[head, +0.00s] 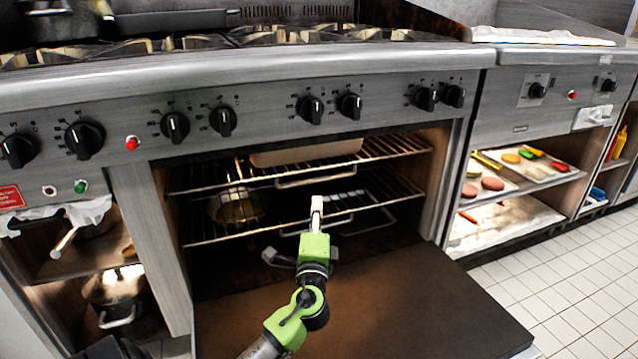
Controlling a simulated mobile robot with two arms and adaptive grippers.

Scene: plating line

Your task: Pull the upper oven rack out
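The oven is open, its door (400,305) folded down flat at the front. The upper oven rack (380,148) is a wire shelf inside the oven, with a handle loop (315,181) at its front edge. A light tan pan (305,153) rests on it. My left gripper (317,205) is in front of the opening, just below the upper rack's handle loop in the picture. I cannot tell whether it touches any wire. Its fingers show edge-on as one narrow pale tip, so their opening is unclear. My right gripper is out of view.
A lower rack (390,190) sits beneath, with a round pot (237,206) at its left. Control knobs (311,109) line the panel above the opening. Open shelves flank the oven; the right one holds food trays (530,165). Tiled floor (570,290) is clear at right.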

